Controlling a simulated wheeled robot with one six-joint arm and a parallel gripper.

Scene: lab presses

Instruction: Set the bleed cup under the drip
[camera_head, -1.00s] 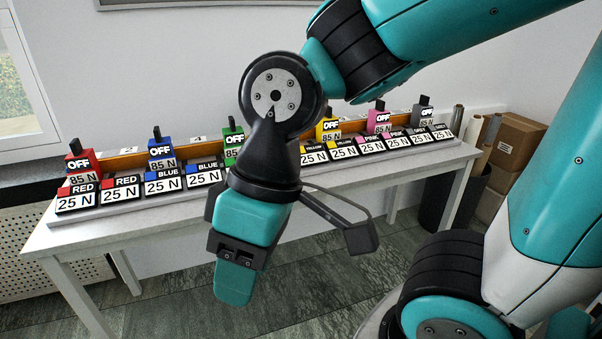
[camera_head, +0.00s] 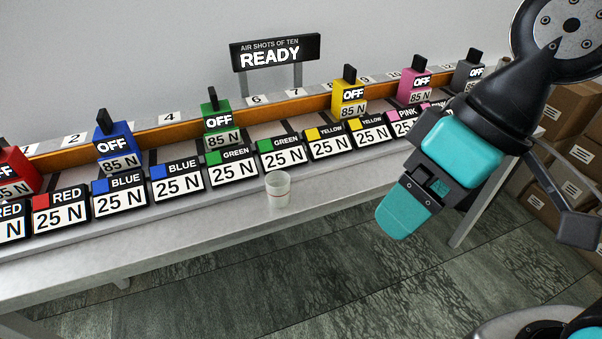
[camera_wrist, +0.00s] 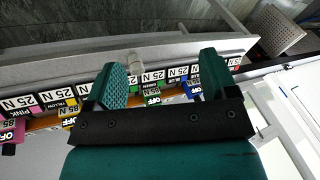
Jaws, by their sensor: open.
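The bleed cup (camera_head: 278,189), a small whitish translucent cup with a thin red line, stands upright on the front strip of the bench, before the green-labelled 25 N blocks. My gripper (camera_head: 405,209) is at the right of the head view, in front of the bench and well apart from the cup. In the wrist view my gripper (camera_wrist: 158,85) is open, with nothing between its fingers. The cup also shows in the wrist view (camera_wrist: 134,62), beyond the fingers. I cannot make out any drip.
The bench (camera_head: 150,246) carries a row of coloured blocks marked OFF 85 N, with 25 N blocks before them. A sign (camera_head: 275,52) reads AIR SHOTS OF TEN READY. Cardboard boxes (camera_head: 563,181) stand at the right. The bench front around the cup is clear.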

